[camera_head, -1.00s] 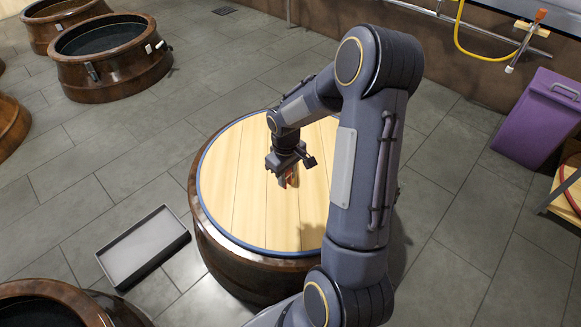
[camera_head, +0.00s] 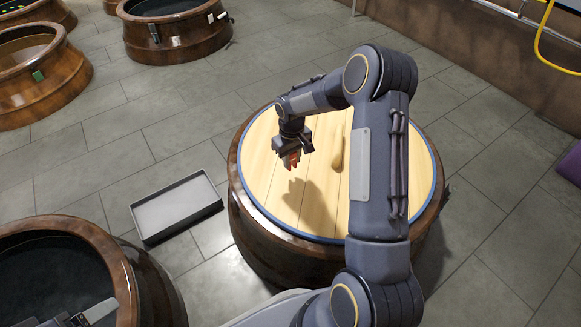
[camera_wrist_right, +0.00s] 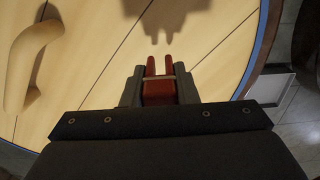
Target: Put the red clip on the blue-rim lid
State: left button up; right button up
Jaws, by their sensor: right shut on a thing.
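The blue-rim lid (camera_head: 384,217) is a round pale wooden disc with a blue edge. It lies on a brown barrel-like jar (camera_head: 262,235). A wooden handle (camera_head: 337,152) stands on it, also seen at left in the wrist view (camera_wrist_right: 27,62). My right gripper (camera_head: 291,152) is over the lid's left part, shut on the red clip (camera_head: 291,161). In the wrist view the clip (camera_wrist_right: 159,92) sits between the fingers, two prongs pointing away. Its shadow lies apart on the lid. A grey part at lower left may be my left gripper (camera_head: 88,314); its jaws are unclear.
A shallow grey tray (camera_head: 177,207) lies on the floor left of the lid. An open dark jar (camera_head: 100,243) stands at lower left, and other open jars (camera_head: 180,42) stand at the back left. Grey floor between them is clear.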

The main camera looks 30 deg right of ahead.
jog(key=shift+w+a+f+b, duration=0.15)
jog(key=shift+f+b, duration=0.15)
jog(key=shift+f, duration=0.65)
jog(key=shift+w+d+f+b, duration=0.1)
jog(key=shift+f+b, duration=0.2)
jog(key=shift+f, duration=0.6)
jog(key=shift+f, duration=0.1)
jog(key=o, duration=0.9)
jog(key=shift+o, duration=0.2)
